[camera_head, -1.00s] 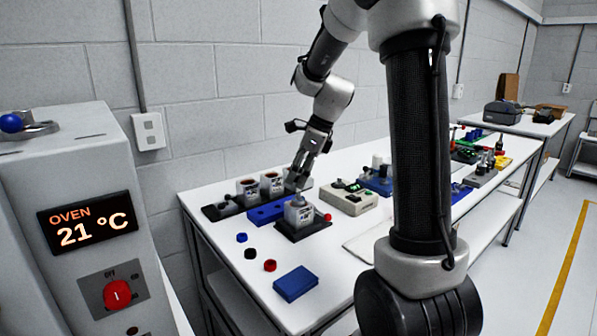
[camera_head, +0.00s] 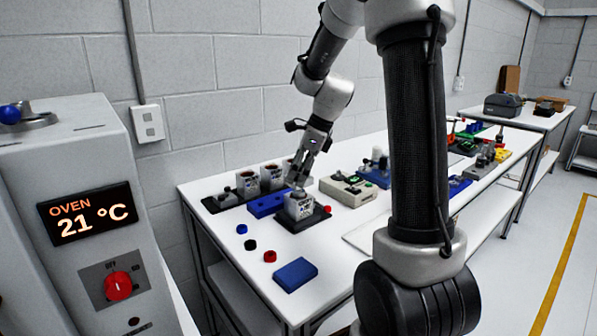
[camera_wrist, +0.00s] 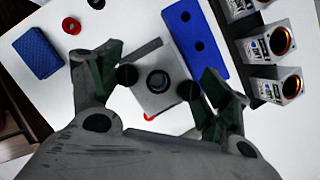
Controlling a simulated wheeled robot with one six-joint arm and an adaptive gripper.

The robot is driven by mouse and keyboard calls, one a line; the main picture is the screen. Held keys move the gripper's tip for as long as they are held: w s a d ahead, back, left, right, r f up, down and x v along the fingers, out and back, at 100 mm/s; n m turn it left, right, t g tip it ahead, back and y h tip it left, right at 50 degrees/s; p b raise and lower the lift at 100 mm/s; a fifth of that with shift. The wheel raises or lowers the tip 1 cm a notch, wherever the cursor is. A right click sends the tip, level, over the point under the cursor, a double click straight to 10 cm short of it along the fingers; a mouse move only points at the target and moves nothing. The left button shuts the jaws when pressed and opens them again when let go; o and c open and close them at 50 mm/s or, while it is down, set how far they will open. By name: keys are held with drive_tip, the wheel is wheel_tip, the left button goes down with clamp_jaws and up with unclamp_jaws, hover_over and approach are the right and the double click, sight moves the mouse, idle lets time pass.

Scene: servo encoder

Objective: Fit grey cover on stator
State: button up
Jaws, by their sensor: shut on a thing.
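My gripper (camera_wrist: 157,82) is shut on the grey cover (camera_wrist: 157,96), a square grey piece with a round dark-ringed centre, gripped by opposite sides in the wrist view. In the head view my gripper (camera_head: 298,187) is directly over the stator (camera_head: 299,208), a grey labelled block in the dark fixture (camera_head: 318,222). The cover appears at or just above the stator's top; I cannot tell whether it is fully seated. In the wrist view the cover hides most of the stator.
Several stators with copper insides (camera_head: 248,185) stand in a black rack at the back left. A blue block with holes (camera_head: 266,205) lies between rack and fixture. A red knob (camera_head: 327,209) is at the fixture's right. Small caps (camera_head: 270,256) and a blue box (camera_head: 295,274) lie in front.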

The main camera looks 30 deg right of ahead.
drive_tip(key=shift+f, duration=0.15)
drive_tip(key=shift+f, duration=0.75)
drive_tip(key=shift+f, duration=0.1)
drive_tip(key=shift+f, duration=0.7)
drive_tip(key=o, duration=1.1)
drive_tip(key=shift+f, duration=0.1)
drive_tip(key=shift+r, duration=4.45)
